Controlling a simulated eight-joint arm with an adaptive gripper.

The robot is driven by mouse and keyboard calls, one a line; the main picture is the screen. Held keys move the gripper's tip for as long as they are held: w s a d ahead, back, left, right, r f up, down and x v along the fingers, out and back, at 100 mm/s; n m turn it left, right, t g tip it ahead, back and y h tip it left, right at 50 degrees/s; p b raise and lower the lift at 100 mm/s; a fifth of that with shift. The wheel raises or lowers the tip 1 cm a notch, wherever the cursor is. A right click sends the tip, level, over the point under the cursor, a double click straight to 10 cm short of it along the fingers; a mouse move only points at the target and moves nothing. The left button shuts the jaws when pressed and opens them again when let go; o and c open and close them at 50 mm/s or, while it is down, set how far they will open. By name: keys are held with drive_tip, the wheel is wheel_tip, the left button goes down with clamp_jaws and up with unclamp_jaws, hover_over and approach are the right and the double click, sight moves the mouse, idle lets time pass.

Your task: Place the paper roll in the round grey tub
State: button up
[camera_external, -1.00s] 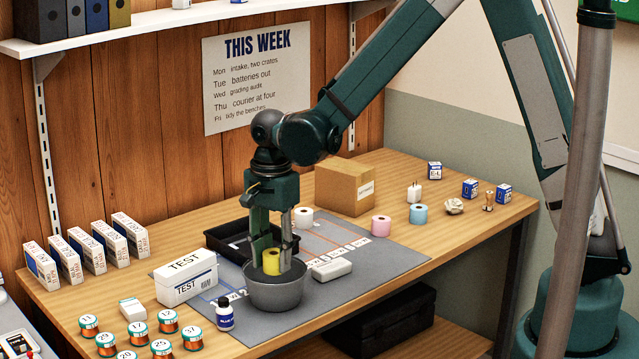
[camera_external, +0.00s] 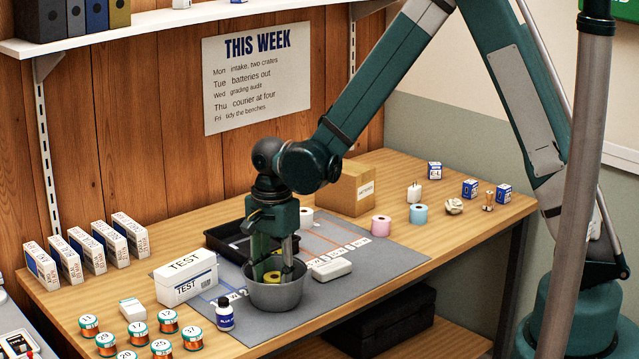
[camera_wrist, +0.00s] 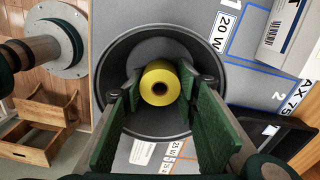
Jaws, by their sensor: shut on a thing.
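A yellow paper roll (camera_external: 272,277) is inside the round grey tub (camera_external: 275,297), low between my fingers. My gripper (camera_external: 271,272) points straight down into the tub and is shut on the roll. In the wrist view the yellow roll (camera_wrist: 160,84) stands on end, its open core facing the camera, between the two green finger pads. The grey tub's rim (camera_wrist: 103,75) circles it. Whether the roll touches the tub's floor is hard to tell.
A black tray (camera_external: 228,240) is just behind the tub. A white TEST box (camera_external: 186,277) and a blue bottle (camera_external: 225,314) stand to its left. A white device (camera_external: 331,270) lies close on the right, with white, pink and blue rolls beyond.

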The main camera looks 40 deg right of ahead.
sight(275, 277)
drive_tip(key=shift+f, duration=0.65)
drive_tip(key=shift+f, duration=0.15)
drive_tip(key=o, duration=0.6)
wheel_tip(275, 277, up, 12)
drive_tip(key=shift+r+p, duration=0.15)
drive_tip(key=shift+p, duration=0.7)
drive_tip(key=shift+r, duration=0.1)
idle(0.4)
